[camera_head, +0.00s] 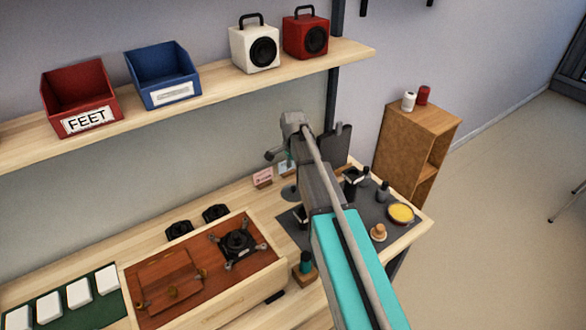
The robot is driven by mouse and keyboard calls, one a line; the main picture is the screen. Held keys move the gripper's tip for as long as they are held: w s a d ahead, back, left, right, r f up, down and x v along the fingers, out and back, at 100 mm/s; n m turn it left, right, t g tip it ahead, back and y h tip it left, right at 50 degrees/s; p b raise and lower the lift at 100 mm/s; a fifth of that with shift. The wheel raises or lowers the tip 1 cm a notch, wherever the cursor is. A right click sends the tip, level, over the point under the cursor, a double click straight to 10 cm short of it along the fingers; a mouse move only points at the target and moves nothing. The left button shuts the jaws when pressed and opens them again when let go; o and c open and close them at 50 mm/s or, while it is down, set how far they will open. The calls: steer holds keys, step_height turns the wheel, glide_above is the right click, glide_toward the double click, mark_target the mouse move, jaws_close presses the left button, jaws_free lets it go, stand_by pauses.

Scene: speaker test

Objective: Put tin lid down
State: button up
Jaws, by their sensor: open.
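A round, shallow tin (401,213) with a yellow top face and a reddish rim sits on the dark mat (369,232) at the right end of the workbench. I cannot pick out a separate tin lid for certain. My gripper (327,198) is over the left part of the mat, left of the tin and apart from it. My arm hides most of it. Dark finger-like parts show on both sides of the arm, spread apart. I see nothing held between them, but that space is mostly hidden.
A small tan knob-like object (378,232) and dark bottles (383,190) stand near the tin. A wooden tray (200,312) with a black fixture (238,244) lies left of my arm. A shelf (215,96) with bins and speakers hangs above. A wooden cabinet (398,146) stands at the right.

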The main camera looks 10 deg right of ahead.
steer(key=shift+r+p, duration=0.8)
steer(key=shift+r, duration=0.3)
steer(key=s+n, duration=1.3)
steer(key=s, duration=1)
steer(key=shift+n, duration=0.3)
